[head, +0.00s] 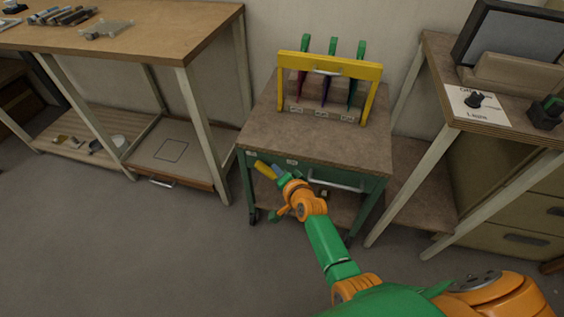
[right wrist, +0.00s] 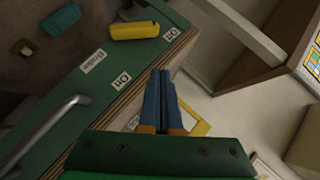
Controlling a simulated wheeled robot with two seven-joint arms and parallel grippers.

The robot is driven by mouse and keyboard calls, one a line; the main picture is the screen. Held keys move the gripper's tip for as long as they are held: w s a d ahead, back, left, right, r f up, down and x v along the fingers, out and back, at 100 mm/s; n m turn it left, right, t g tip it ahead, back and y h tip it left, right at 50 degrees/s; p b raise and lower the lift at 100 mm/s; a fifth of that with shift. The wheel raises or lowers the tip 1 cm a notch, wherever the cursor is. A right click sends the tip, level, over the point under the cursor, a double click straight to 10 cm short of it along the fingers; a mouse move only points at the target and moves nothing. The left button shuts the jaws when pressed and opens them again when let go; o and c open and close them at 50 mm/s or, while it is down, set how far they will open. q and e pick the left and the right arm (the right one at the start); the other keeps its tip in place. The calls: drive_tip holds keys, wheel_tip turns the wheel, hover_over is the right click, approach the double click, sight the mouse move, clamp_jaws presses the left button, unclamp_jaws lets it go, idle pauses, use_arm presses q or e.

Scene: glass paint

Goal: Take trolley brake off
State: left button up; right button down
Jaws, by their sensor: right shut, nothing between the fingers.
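The trolley (head: 315,140) has a brown top and a green frame with a drawer. A yellow brake lever (head: 265,169) sits on its front edge at the left; it also shows in the right wrist view (right wrist: 134,31). A brake label (right wrist: 93,60) and two small position labels, one near the lever's end (right wrist: 172,34) and one farther along the edge (right wrist: 121,80), are beside it. My right gripper (head: 277,171) is shut and empty, just right of the lever; its blue fingers (right wrist: 159,73) appear apart from it. My left gripper is not in view.
A yellow rack (head: 330,67) with several tools stands on the trolley top. A workbench (head: 110,40) is at the left and another table (head: 510,121) at the right. The drawer handle (head: 336,184) is right of my gripper. Floor in front is clear.

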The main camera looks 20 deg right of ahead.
drive_tip(key=shift+v, duration=1.2)
drive_tip(key=shift+r, duration=0.1)
